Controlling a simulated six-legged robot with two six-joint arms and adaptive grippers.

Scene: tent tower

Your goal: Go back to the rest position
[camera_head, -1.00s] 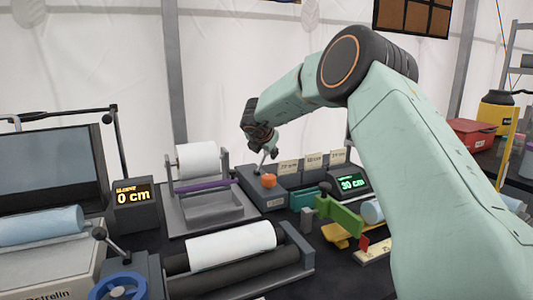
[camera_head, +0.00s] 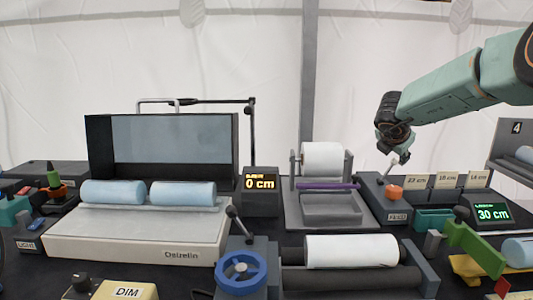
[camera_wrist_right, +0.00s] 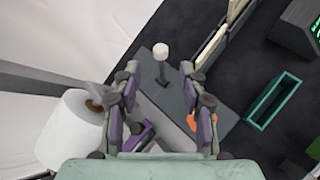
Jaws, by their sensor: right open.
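My right arm comes in from the right in the head view. Its gripper (camera_head: 396,150) hangs above the grey box (camera_head: 376,200) that carries a small lever and an orange knob (camera_head: 395,192). In the right wrist view the two fingers (camera_wrist_right: 160,95) are spread apart with nothing between them. The lever's white tip (camera_wrist_right: 160,49) shows just beyond the fingertips, and I cannot tell whether they touch it. The orange knob is partly hidden behind the right finger there. My left gripper does not show in either view.
A white roll on a stand (camera_head: 323,160) is left of the gripper. Displays read 0 cm (camera_head: 260,184) and 30 cm (camera_head: 492,213). Blue rolls lie on the Osizelin unit (camera_head: 140,235). A white roller (camera_head: 350,250), a blue handwheel (camera_head: 241,272) and a green part (camera_head: 474,245) fill the front.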

